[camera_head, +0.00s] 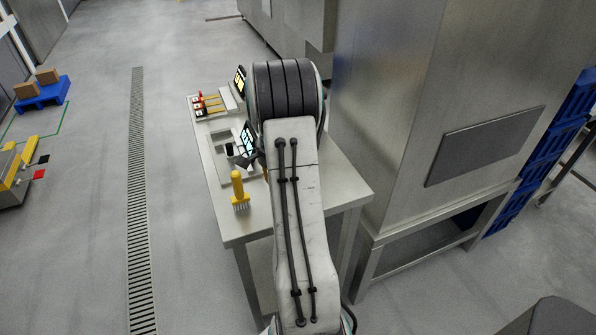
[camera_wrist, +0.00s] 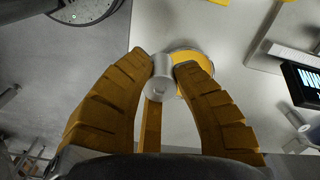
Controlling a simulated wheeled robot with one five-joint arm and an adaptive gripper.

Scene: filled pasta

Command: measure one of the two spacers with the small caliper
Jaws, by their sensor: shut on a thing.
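In the wrist view my gripper (camera_wrist: 170,66) has its orange fingers closed around a grey metal cylinder (camera_wrist: 159,88), which looks like a spacer. The cylinder has a small dark mark on its near end. A yellow round surface with a pale rim (camera_wrist: 184,54) shows behind the fingertips. An upright orange bar (camera_wrist: 151,128) shows below the cylinder; I cannot tell what it is. In the head view my arm hides most of the gripper and what it holds. I cannot make out the small caliper or a second spacer for sure.
The metal table (camera_head: 235,229) carries a yellow-handled brush (camera_head: 238,188), a device with a lit screen (camera_head: 249,138), and a rack of yellow-and-red-handled items (camera_head: 206,103) at the back. A dark screen (camera_wrist: 302,82) is at the right of the wrist view. A large steel cabinet (camera_head: 385,110) stands right of the table.

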